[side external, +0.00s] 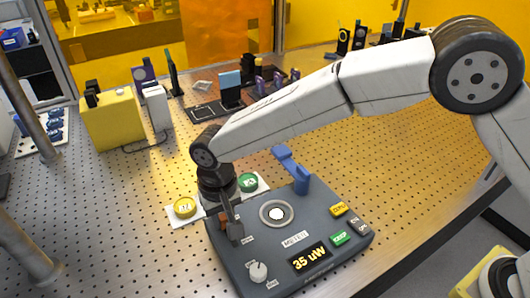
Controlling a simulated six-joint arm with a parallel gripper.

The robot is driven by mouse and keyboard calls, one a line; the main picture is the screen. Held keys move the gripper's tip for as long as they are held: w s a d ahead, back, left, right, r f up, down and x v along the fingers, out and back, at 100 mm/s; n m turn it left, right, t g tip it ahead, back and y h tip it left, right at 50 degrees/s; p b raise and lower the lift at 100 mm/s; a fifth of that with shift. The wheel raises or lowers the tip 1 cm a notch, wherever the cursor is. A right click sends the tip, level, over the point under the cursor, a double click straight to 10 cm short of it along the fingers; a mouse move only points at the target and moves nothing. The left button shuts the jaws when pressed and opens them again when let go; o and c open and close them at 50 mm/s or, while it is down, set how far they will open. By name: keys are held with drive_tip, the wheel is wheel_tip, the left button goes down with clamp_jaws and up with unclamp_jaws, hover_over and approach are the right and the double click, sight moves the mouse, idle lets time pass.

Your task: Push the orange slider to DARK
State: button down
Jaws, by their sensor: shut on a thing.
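A dark blue-grey meter box (290,238) sits on the perforated table, with a display (309,259) reading 35 uW. The orange slider (223,221) is near its left edge and shows only as a small orange-brown patch beside my fingers. My gripper (235,232) points down over that left edge and is shut on the slider. The fingers hide most of the slider and its track. A small white label (247,240) lies right of the fingers; its text is too small to read, so I cannot tell which end is DARK.
A yellow block (112,120) stands behind left.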

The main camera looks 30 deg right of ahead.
sight(235, 245)
drive_tip(key=shift+s, duration=2.55)
drive_tip(key=shift+c, duration=2.4)
unclamp_jaws()
drive_tip(key=shift+s, duration=0.1)
drive_tip(key=shift+r, duration=0.75)
wheel_tip(235, 245, up, 6)
drive_tip(key=shift+r, duration=0.2)
